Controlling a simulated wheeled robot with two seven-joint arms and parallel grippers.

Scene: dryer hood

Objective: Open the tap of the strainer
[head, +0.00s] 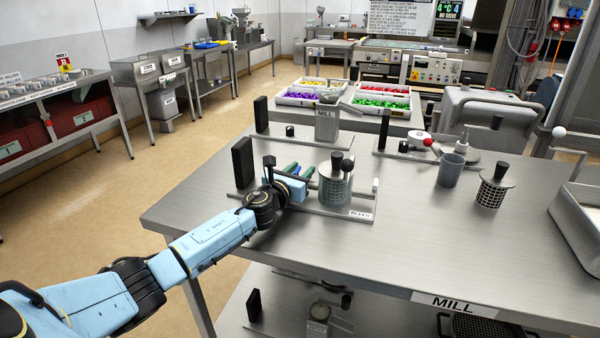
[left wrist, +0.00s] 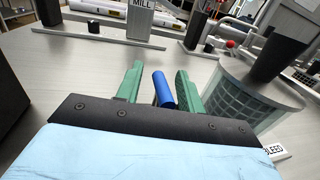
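The strainer (head: 335,186) is a clear cylinder with a mesh basket inside and a dark knob on top. It stands upright on a metal base plate labelled BLEED (head: 360,215) on the steel table. It also shows at the right of the left wrist view (left wrist: 250,95). A blue rod-like handle (left wrist: 164,90), apparently the tap's, shows just left of it. My left gripper (head: 301,170) is beside the strainer's left side. Its two green fingers (left wrist: 156,85) are apart, with the blue handle between them and gaps visible. Where the handle joins the strainer is hidden. My right gripper is out of view.
A black upright block (head: 243,162) stands left of my gripper. A MILL unit (head: 327,123) stands behind. A grey cup (head: 451,170) and a mesh basket (head: 491,190) stand to the right. The front of the steel table (head: 430,245) is clear.

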